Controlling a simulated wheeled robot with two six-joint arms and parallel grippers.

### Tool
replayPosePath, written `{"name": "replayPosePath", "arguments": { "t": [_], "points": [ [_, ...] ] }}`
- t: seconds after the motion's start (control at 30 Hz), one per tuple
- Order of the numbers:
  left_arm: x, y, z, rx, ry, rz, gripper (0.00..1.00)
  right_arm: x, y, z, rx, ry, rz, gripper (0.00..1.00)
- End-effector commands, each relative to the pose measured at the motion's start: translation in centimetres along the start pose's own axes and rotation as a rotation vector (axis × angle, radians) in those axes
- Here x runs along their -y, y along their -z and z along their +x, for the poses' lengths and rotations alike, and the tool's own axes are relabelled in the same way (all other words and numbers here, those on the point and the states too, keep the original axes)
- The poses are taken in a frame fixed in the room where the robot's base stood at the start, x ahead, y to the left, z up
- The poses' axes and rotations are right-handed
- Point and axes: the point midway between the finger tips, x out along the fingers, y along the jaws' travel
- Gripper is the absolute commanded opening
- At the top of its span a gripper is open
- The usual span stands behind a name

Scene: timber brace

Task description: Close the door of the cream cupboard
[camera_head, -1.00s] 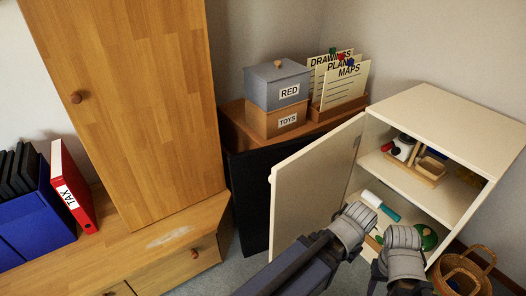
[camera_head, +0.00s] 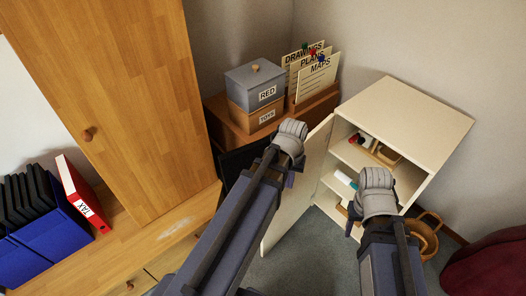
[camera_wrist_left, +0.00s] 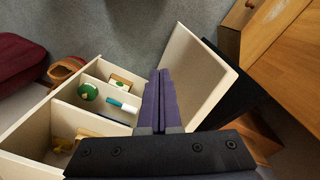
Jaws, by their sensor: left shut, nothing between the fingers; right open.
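The cream cupboard (camera_head: 408,115) stands at the right in the head view, and its frame also shows in the left wrist view (camera_wrist_left: 28,132). Its door (camera_head: 285,222) stands wide open to the left; in the left wrist view the door (camera_wrist_left: 198,78) is right of the fingers. My left gripper (camera_wrist_left: 160,76) is shut and empty, between the open door and the shelves in that view; in the head view its wrist hides part of the door. Contact with the door cannot be told. My right gripper (camera_head: 352,226) is open in front of the cupboard's shelves, its fingers partly hidden.
Shelves hold a green round item (camera_wrist_left: 88,91) and a white-and-teal tube (camera_wrist_left: 122,105). A wicker basket (camera_head: 422,238) stands right of the cupboard, near a dark red seat (camera_head: 490,265). A low brown cabinet (camera_head: 222,122) with boxes stands behind the door.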

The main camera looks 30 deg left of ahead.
Motion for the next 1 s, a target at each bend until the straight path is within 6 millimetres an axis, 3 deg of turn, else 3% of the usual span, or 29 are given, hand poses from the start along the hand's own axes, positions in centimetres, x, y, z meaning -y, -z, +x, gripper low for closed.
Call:
{"name": "replayPosePath", "arguments": {
  "t": [0.03,0.1,0.3,0.43,0.6,1.0],
  "points": [
    [1.6,1.9,-3.0,0.011,-0.013,-0.104,0.0,-0.3,-0.2,-3.0,0.0,0.0,0.001,0.5],
    [4.2,3.9,-4.3,0.037,-0.036,-0.287,0.0,-0.4,-0.2,-4.2,0.0,0.001,0.001,0.5],
    [11.0,7.6,-5.1,0.131,-0.085,-0.76,0.0,-0.4,-0.3,-4.5,0.001,0.001,0.002,0.5],
    [14.2,8.8,-5.3,0.183,-0.101,-0.978,0.0,-0.4,-0.3,-4.5,0.001,0.001,0.002,0.5],
    [15.9,9.1,-5.5,0.214,-0.108,-1.098,0.0,-0.4,-0.3,-4.5,0.0,0.001,0.002,0.5],
    [15.7,8.8,-4.2,0.215,-0.108,-1.103,0.0,-0.3,-0.2,-3.2,0.0,0.001,0.002,0.5]
  ]
}}
